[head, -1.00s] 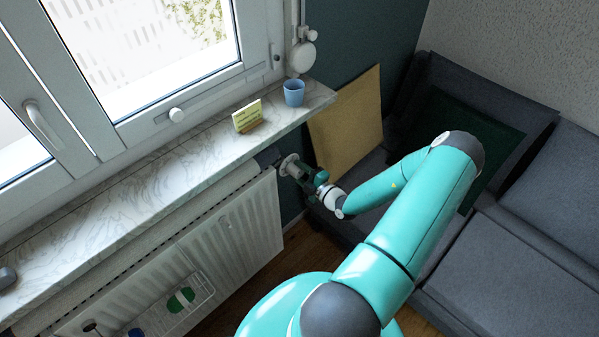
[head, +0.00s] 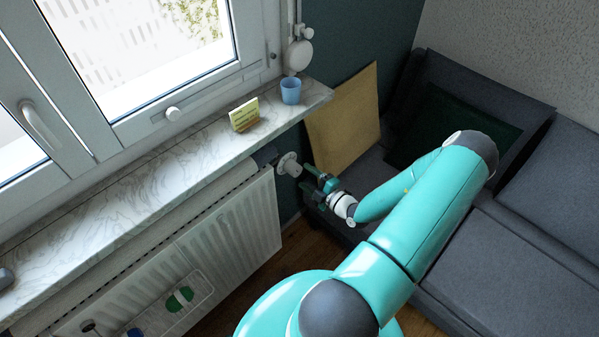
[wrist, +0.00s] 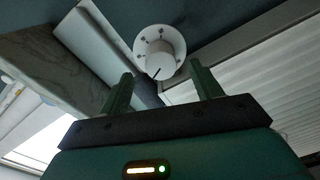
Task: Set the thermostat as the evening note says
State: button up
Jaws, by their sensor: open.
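The thermostat knob (head: 289,164) is a white round dial at the right end of the radiator, below the sill. In the wrist view the dial (wrist: 159,51) faces me, with dark marks around its rim and a dark pointer line toward the lower left; the marks are too small to read. My gripper (head: 308,174) is just right of the knob in the head view, apart from it. In the wrist view its two green fingers (wrist: 163,88) are spread and empty, with the dial beyond and between them. The yellow note (head: 244,114) stands in a wooden holder on the sill; its writing is too small to read.
A blue cup (head: 290,91) stands near the right end of the marble sill (head: 165,185), above the knob. The white radiator (head: 235,230) runs below the sill. A tan board (head: 345,120) leans behind my gripper, beside a dark grey sofa (head: 500,270).

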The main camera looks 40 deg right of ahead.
jog(key=s, duration=0.8)
jog(key=shift+s+d+r, duration=0.15)
jog(key=shift+s, duration=0.15)
jog(key=shift+r, duration=0.1)
jog(key=w+a+r+n+g+y, duration=0.35)
jog(key=a+r+n+g, duration=0.45)
jog(key=n, duration=0.7)
jog(key=w+a+r+n+g+y, duration=0.2)
jog(key=a+r+n+g+y, duration=0.3)
jog(key=a+r+n, duration=0.8)
jog(key=s+a+r+n+h, duration=0.2)
jog(key=r+n, duration=0.4)
jog(key=n, duration=0.3)
jog(key=s+a+r+n+h, duration=0.3)
jog(key=a+r+n+h, duration=0.1)
jog(key=n, duration=0.6)
jog(key=s+a+r+n+t+h, duration=0.1)
jog(key=s+a+r+n+h, duration=0.1)
jog(key=a+r+n, duration=0.3)
notch_tip(320, 180, up, 3)
jog(key=n+h, duration=0.1)
jog(key=n, duration=0.4)
jog(key=shift+s+r, duration=0.15)
jog(key=shift+s, duration=0.2)
